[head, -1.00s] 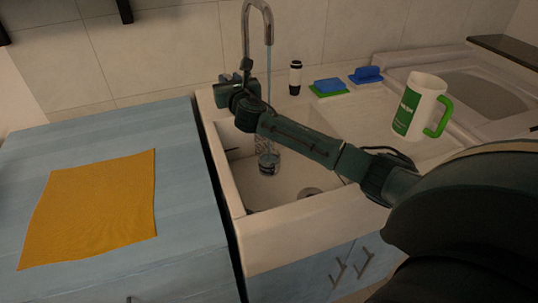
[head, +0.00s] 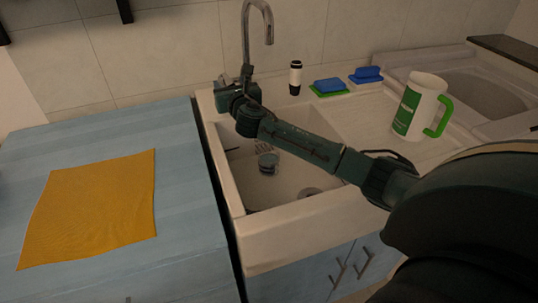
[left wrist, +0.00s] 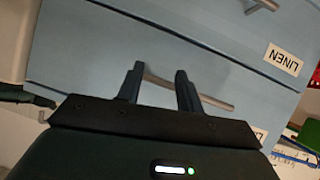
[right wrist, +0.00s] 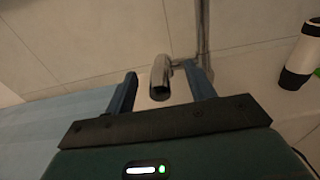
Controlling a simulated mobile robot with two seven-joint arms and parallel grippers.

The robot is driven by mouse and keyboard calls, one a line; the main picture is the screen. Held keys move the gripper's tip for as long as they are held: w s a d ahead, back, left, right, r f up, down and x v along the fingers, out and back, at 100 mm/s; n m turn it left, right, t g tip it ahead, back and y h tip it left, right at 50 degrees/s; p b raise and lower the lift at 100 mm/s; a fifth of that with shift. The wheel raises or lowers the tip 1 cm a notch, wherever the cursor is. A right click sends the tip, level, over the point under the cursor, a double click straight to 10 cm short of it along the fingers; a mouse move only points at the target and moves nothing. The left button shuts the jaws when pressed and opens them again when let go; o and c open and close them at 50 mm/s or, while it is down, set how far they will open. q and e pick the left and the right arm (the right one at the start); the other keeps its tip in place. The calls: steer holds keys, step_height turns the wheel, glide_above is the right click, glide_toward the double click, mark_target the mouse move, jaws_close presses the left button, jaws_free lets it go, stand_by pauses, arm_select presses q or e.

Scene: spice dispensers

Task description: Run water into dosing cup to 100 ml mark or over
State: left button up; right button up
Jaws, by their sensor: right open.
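The tap (head: 246,40) is a chrome gooseneck at the back of the white sink, with no water stream visible now. The dosing cup (head: 268,163), small and greyish, stands in the basin below the spout; its fill level and marks are too small to read. My right gripper (head: 228,88) is at the tap's base. In the right wrist view my right gripper (right wrist: 162,90) is open, with a chrome tap part (right wrist: 160,76), apparently the lever, between its fingers; contact cannot be told. My left gripper (left wrist: 156,85) is open before blue drawers, outside the head view.
The sink (head: 265,225) has a drain right of the cup. A black-and-white bottle (head: 295,78), sponges (head: 330,86) and a white mug with green handle (head: 418,105) stand around it. An orange cloth (head: 90,210) lies on the blue counter (head: 190,170). A drawer handle (left wrist: 215,103) is near my left gripper.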

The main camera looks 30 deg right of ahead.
steer(key=shift+s, duration=0.1)
steer(key=shift+s+a+r+p, duration=0.15)
steer(key=shift+s+p, duration=0.1)
steer(key=shift+p, duration=0.15)
steer(key=p+v, duration=0.3)
steer(key=v, duration=0.3)
steer(key=shift+p, duration=0.4)
steer(key=shift+s, duration=0.15)
